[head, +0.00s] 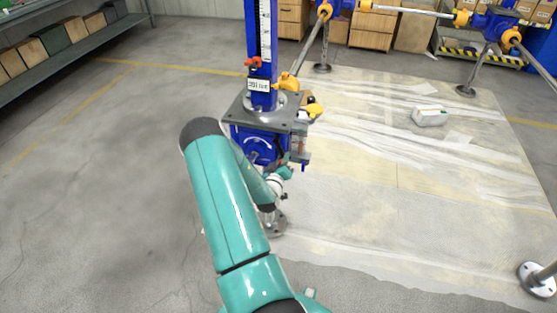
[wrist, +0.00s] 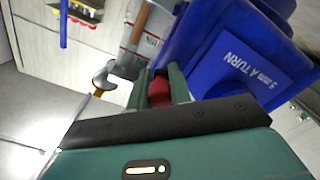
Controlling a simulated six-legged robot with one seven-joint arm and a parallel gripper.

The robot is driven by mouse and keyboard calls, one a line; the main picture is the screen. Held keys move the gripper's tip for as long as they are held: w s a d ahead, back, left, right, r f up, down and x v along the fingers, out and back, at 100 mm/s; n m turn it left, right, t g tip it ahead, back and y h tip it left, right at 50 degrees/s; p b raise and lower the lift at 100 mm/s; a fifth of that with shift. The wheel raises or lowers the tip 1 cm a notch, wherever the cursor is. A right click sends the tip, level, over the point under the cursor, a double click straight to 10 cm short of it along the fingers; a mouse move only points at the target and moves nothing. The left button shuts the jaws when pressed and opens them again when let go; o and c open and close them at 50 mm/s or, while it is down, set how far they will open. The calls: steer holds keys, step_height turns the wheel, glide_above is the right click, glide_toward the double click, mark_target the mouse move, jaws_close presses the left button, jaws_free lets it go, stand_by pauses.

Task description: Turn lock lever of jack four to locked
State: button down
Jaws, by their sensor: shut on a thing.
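The jack (head: 262,60) nearest me has a blue column with a scale, a grey plate and a blue housing (head: 256,146) below it. Its number is not readable. In the wrist view the blue housing (wrist: 240,65) reads "5 mm A TURN". My gripper (wrist: 163,80) is shut on a small red piece (wrist: 160,93) beside that housing. The piece looks like the lock lever's grip; the rest of the lever is hidden. In the head view my gripper (head: 288,168) is at the housing's lower right, with its fingertips hard to make out.
A dark knob (wrist: 104,75) on a rod stands left of my fingers. A grey round foot (head: 272,224) is below the jack. Other blue jacks and struts (head: 490,22) stand at the back right. The left floor is clear.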

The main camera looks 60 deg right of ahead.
steer(key=s+r+n, duration=0.5)
steer(key=r+n, duration=0.2)
steer(key=n, duration=0.7)
steer(key=shift+d+r, duration=0.3)
steer(key=shift+d, duration=0.05)
steer(key=c, duration=1.3)
jaws_free()
steer(key=shift+s+r, duration=0.1)
